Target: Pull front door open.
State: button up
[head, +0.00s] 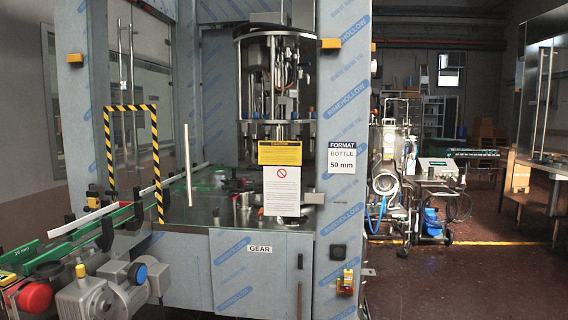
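The filler machine stands in front of me, its columns covered in blue-printed film (343,120). Its front opening seems to be covered by a clear front door carrying a yellow and white caution sign (281,190). A light vertical bar handle (187,165) shows at the left side of this opening. The clear pane's edges are hard to see, but it looks closed, flush between the columns. Below it is a grey panel marked GEAR (260,265) with its own small vertical handle (299,300). My gripper is not in view.
A conveyor with green rails (70,245) juts out at the lower left, with a motor (105,293) and a red button (35,297). A black-yellow striped frame (155,150) stands over it. A wheeled cart (437,185) stands at right. The brown floor (470,285) is clear at front right.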

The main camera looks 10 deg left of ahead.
aim_at(282, 183)
jog(key=i+j, duration=1)
jog(key=j, duration=0.25)
